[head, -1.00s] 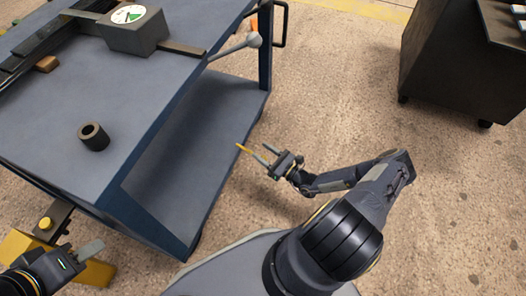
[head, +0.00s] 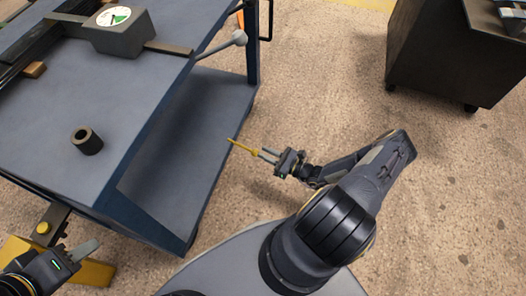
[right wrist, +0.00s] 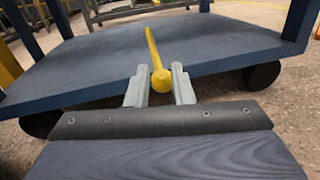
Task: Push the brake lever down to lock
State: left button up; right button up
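The brake lever is a thin yellow bar with a round knob (right wrist: 161,81). In the head view the bar (head: 240,146) stands out from the lower side of the blue cart towards my right gripper. My right gripper (head: 265,155) has its two fingers apart, with the knob at the fingertips. In the right wrist view the knob shows between the fingers and the bar runs away from them; whether they touch is unclear. My left gripper (head: 76,250) is at the lower left beside the cart, and its finger gap is not clear.
The lower shelf (head: 190,125) is empty. A dark cabinet (head: 440,55) stands upper right, with open floor between.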

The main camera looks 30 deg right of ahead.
jog(key=w+r+n+g, duration=0.1)
jog(key=w, duration=0.1)
jog(key=w+a+n+g, duration=0.1)
jog(key=w+g, duration=0.1)
jog(key=w+a+r+n+g+p, duration=0.1)
jog(key=w+g, duration=0.1)
jog(key=shift+r+n, duration=0.3)
jog(key=shift+r, duration=0.05)
grip_shut()
notch_tip(320, 180, up, 12)
jog(key=g+h+p, duration=0.3)
jog(key=g+h, duration=0.8)
send_over(254, 151)
jog(key=w+a, duration=0.1)
jog(key=a, duration=0.2)
jog(key=shift+m, duration=0.4)
jog(key=f+b, duration=0.2)
jog(key=f, duration=0.2)
jog(key=d+f+b, duration=0.1)
jog(key=f+b, duration=0.1)
jog(key=f, duration=0.2)
jog(key=d+f+b, duration=0.1)
jog(key=f+b, duration=0.1)
jog(key=f, duration=0.3)
jog(key=shift+s+d+f+b, duration=0.1)
jog(key=shift+s+d+b, duration=0.15)
jog(key=shift+s+b, duration=0.15)
